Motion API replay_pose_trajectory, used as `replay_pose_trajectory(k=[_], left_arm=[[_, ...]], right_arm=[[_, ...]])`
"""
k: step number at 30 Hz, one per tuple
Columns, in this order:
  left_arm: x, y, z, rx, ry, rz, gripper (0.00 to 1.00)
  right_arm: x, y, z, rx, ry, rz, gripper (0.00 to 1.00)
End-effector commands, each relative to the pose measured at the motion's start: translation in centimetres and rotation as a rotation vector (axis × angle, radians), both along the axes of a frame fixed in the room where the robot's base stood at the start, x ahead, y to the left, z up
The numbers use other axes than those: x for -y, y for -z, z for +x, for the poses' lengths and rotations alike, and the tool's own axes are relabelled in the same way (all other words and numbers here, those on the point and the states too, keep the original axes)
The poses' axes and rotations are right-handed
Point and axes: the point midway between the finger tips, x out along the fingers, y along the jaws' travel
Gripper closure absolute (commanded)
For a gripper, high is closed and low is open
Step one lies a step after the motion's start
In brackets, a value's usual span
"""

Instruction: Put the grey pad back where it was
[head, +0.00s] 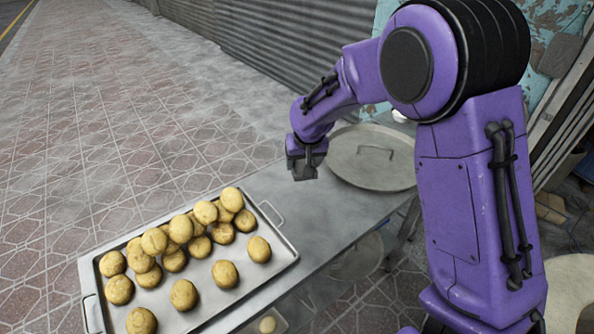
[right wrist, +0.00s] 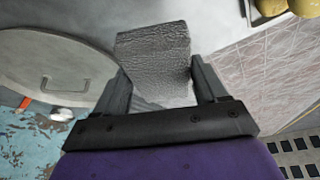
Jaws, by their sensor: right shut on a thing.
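The grey pad (right wrist: 152,50), a wrinkled silvery-grey piece, is between the fingers of my right gripper (right wrist: 158,78) in the right wrist view. The gripper is shut on it, and the pad sticks out past the fingertips. In the head view my right gripper (head: 304,163) hangs over the metal table (head: 325,213), just left of the round lid. I cannot make out the pad there, and the gap between it and the table top is hard to judge. My left gripper is not in view.
A round metal lid (head: 365,172) with a handle lies at the table's far end; it also shows in the right wrist view (right wrist: 28,62). A metal tray (head: 283,262) with several round buns (head: 224,273) is at the near end. Bare table lies between them.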

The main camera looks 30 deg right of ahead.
Motion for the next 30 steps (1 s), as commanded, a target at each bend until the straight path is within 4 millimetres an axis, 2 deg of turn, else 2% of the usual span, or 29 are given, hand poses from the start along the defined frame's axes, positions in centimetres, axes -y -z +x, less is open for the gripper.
replay_pose_trajectory(k=[8, 9, 15, 19, 24, 30], left_arm=[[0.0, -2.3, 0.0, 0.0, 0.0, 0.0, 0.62], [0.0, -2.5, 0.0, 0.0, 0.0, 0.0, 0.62], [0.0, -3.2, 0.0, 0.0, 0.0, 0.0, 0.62], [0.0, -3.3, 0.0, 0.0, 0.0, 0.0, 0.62], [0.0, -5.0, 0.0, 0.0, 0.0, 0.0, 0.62], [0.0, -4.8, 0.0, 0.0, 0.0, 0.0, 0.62]], right_arm=[[3.8, 3.3, 6.8, -0.005, 0.004, -0.001, 0.57], [4.2, 4.2, 7.6, -0.005, 0.005, 0.0, 0.57], [5.5, 8.3, 10.5, -0.003, 0.003, -0.001, 0.57], [6.0, 9.4, 11.4, -0.002, 0.004, -0.001, 0.57], [6.0, 12.0, 11.5, -0.004, 0.003, -0.001, 0.57], [6.0, 12.6, 11.6, 0.0, 0.004, -0.001, 0.57]])
